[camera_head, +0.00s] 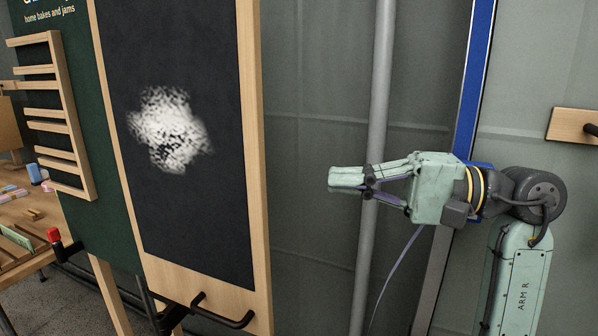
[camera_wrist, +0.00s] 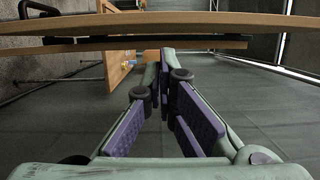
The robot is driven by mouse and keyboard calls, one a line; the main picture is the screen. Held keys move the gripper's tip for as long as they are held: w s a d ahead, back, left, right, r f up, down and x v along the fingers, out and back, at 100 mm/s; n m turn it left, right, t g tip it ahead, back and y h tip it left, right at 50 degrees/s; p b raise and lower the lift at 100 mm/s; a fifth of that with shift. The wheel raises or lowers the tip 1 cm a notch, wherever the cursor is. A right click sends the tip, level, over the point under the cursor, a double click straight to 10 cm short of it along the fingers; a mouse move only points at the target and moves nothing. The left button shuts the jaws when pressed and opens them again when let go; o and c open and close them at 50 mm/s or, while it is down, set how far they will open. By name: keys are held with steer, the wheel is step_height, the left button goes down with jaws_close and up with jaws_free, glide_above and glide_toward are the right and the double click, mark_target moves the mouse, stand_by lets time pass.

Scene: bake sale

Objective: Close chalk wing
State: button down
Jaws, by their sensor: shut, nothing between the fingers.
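The chalk wing (camera_head: 190,60) is a tall black panel in a pale wood frame with a smeared white chalk patch (camera_head: 168,130). It stands at an angle beside a dark green board (camera_head: 75,130) in the head view. My gripper (camera_head: 333,178) is to the right of the wing's right frame edge, its fingers pointing left at the height of the panel's middle. The fingers are shut and empty. In the wrist view my gripper (camera_wrist: 160,62) has its fingertips near a long wooden edge (camera_wrist: 160,24) with a dark strip beneath it; contact cannot be told.
A wooden rack (camera_head: 62,120) hangs on the green board. A table (camera_head: 25,210) with small items is at far left. A black bent handle (camera_head: 225,314) is at the wing's lower edge. A grey pole (camera_head: 378,110) and a blue post (camera_head: 474,80) stand behind my gripper.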

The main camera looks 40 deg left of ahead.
steer(key=p+x, duration=0.2)
steer(key=x, duration=0.7)
steer(key=shift+a+f, duration=0.15)
steer(key=shift+a, duration=0.3)
steer(key=shift+s+d+f, duration=0.1)
